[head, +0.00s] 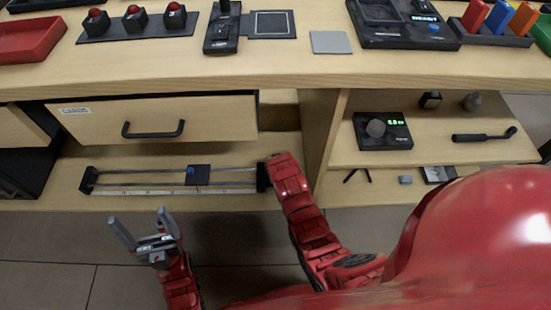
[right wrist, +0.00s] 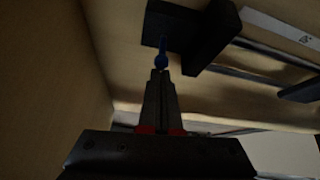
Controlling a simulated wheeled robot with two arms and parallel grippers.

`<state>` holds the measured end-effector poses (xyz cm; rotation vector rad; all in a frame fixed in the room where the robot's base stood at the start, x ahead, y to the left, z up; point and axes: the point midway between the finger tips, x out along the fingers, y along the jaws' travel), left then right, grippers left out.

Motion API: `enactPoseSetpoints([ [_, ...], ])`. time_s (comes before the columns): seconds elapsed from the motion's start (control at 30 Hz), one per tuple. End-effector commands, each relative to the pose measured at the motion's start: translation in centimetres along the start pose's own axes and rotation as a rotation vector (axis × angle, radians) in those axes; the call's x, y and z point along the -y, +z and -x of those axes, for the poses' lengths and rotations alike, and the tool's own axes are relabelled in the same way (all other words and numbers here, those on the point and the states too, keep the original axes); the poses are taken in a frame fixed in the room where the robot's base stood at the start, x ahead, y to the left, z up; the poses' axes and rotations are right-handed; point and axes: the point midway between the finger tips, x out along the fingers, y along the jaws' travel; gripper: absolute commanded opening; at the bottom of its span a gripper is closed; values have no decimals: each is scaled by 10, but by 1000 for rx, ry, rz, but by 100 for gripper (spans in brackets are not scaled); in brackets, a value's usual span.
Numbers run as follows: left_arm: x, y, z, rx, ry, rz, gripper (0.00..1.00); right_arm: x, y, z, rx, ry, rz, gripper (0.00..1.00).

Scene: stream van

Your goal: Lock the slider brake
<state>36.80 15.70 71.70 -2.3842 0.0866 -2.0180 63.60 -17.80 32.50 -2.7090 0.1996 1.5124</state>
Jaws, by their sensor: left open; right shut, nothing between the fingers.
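The slider (head: 135,190) lies on the low shelf under the bench, two rails between dark end blocks. My left gripper (head: 140,222) is open and empty, in front of the slider's left half. My right arm reaches to the slider's right end; its fingers do not show clearly there. In the right wrist view my right gripper (right wrist: 160,75) is shut and empty, its tips close to a blue lever (right wrist: 162,50) on a dark part; I cannot tell whether they touch.
A drawer (head: 155,118) with a black handle hangs above the slider. The benchtop (head: 180,70) carries red buttons and panels.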

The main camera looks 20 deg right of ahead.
Motion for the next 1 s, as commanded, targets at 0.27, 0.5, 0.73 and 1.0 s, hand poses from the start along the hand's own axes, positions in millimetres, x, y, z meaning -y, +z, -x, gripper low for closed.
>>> enactPoseSetpoints([
  [0.27,0,0,1,0,0,0,90,2,6,4,-129,18,6,0],
  [0.5,0,0,-2,0,0,0,90,2,5,7,-127,18,6,0],
  [0.73,0,-2,-10,1,0,0,90,1,-1,17,-125,18,5,0],
  [1.0,0,-2,-10,0,0,0,90,1,-1,18,-124,18,6,0],
])
